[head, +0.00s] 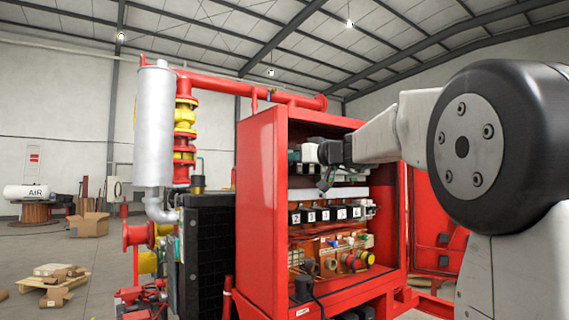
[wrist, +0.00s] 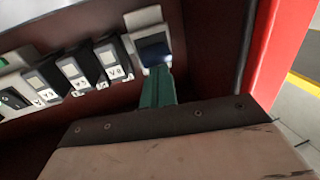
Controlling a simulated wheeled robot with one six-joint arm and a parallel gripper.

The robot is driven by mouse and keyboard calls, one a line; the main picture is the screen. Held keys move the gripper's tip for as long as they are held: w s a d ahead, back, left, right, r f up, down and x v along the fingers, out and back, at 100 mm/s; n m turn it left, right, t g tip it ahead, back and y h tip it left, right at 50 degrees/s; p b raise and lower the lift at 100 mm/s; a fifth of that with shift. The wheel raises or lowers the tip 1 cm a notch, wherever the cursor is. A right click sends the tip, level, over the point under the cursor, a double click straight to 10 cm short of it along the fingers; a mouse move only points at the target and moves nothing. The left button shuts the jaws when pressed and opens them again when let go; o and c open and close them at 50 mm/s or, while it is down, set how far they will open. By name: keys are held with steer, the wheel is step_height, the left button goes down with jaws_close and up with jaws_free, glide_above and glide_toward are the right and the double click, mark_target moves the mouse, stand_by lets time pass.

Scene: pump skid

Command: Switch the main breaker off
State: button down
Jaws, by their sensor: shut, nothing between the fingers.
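A white breaker (wrist: 146,19) with a dark blue toggle (wrist: 153,48) sits at the right end of a row of modules in the wrist view; it looks like the main breaker, but no label on it is readable. My gripper (wrist: 157,80) has teal fingers, closed together and empty, with their tips at or just below the toggle; I cannot tell if they touch it. In the head view my gripper (head: 325,180) is inside the upper part of the open red cabinet (head: 261,190), and my arm hides the breaker there.
Smaller labelled modules (wrist: 75,72) stand close to the left of the breaker. The cabinet's red side edge (wrist: 282,50) is to the right. In the head view, a row of numbered black modules (head: 325,214) and round knobs (head: 354,261) lie below my gripper.

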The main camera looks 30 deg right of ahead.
steer(key=a+v, duration=0.1)
steer(key=v, duration=0.5)
steer(key=shift+s, duration=0.55)
stand_by(0.4)
steer(key=shift+f, duration=0.15)
